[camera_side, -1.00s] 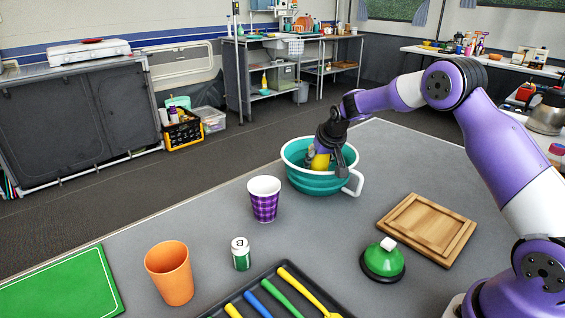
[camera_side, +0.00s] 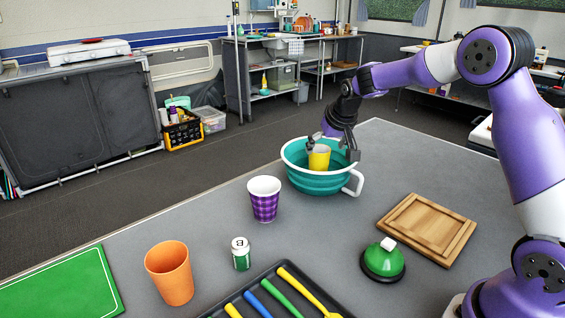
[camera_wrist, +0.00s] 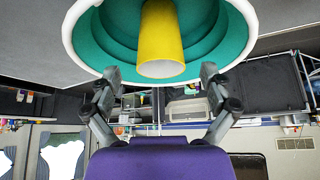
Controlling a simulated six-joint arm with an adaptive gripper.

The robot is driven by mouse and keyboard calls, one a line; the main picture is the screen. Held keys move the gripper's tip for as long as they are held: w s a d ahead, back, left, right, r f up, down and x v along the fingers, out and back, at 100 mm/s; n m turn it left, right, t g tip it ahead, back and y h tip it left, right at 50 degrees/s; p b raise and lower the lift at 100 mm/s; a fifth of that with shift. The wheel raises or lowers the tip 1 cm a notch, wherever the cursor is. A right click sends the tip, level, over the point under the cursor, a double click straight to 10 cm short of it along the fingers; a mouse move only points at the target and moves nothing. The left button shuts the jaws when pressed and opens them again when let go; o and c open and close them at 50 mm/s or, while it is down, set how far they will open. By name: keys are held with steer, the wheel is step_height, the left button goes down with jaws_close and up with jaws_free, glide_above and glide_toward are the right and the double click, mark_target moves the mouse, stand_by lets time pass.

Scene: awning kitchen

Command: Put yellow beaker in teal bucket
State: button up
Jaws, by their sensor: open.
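The yellow beaker (camera_side: 319,158) is inside the teal bucket (camera_side: 312,184), which has a white rim and a white handle at its right. The beaker looks upright, with its top at about the rim's height. The wrist view shows the yellow beaker (camera_wrist: 161,45) inside the teal bucket (camera_wrist: 217,42). My gripper (camera_side: 333,148) is open and empty. Its fingers are above and behind the beaker, apart from it. In the wrist view my gripper's fingertips (camera_wrist: 160,73) are spread wide on both sides. The beaker's lower part is hidden by the bucket wall.
A purple checked cup (camera_side: 264,203), a green-and-white can (camera_side: 240,254) and an orange cup (camera_side: 170,274) stand in front of the bucket. A wooden board (camera_side: 427,229), a green bell (camera_side: 383,262) and a dark tray (camera_side: 284,292) with utensils lie nearer. A green board (camera_side: 62,283) is at left.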

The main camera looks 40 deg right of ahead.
steer(key=s+a+r+n, duration=0.2)
steer(key=s+a+r, duration=0.5)
steer(key=s+r, duration=0.2)
steer(key=s+a+n+y, duration=0.1)
steer(key=s+a, duration=0.2)
steer(key=s, duration=0.4)
steer(key=s+a+f+n+y, duration=0.1)
steer(key=s+a, duration=0.3)
steer(key=s, duration=0.4)
steer(key=shift+s+n, duration=0.3)
steer(key=shift+n, duration=0.1)
